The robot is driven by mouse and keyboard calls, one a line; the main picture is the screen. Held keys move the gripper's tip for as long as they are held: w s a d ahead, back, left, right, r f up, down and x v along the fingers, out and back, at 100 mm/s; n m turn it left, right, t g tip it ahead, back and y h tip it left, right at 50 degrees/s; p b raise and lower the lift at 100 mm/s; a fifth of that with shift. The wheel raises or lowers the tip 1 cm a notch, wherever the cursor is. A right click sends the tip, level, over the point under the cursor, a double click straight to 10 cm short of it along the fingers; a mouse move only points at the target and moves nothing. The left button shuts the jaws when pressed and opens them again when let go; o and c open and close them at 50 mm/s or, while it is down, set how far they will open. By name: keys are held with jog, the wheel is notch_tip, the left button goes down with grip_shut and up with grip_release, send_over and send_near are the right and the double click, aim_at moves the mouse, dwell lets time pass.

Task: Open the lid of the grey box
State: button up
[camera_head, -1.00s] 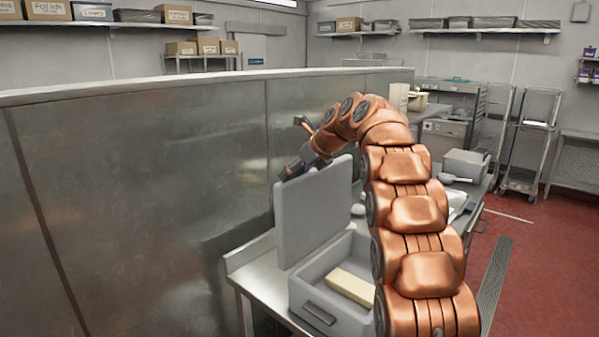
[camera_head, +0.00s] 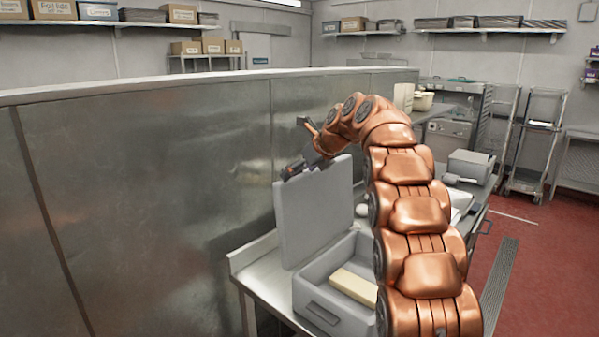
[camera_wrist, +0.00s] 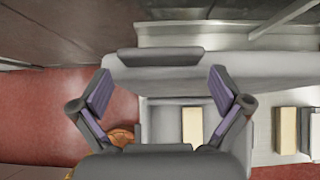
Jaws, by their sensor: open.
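The grey box (camera_head: 318,306) stands on the metal table with its lid (camera_head: 305,212) raised upright, against the metal wall side. A pale yellow block (camera_head: 353,286) lies inside the box; it also shows in the wrist view (camera_wrist: 193,126). My gripper (camera_head: 292,168) is at the top edge of the raised lid. In the wrist view my gripper (camera_wrist: 160,85) is open, its two fingers spread wide, with the lid's edge (camera_wrist: 200,60) seen beyond and between them. I cannot tell whether a finger touches the lid. My arm hides the right side of the box.
A tall metal wall (camera_head: 150,190) runs along the left, close to the lid. A smaller grey box (camera_head: 470,163) stands farther along the table. Red floor (camera_head: 540,260) is clear at right.

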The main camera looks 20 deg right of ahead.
jog(key=v, duration=1.2)
jog(key=shift+c, duration=0.3)
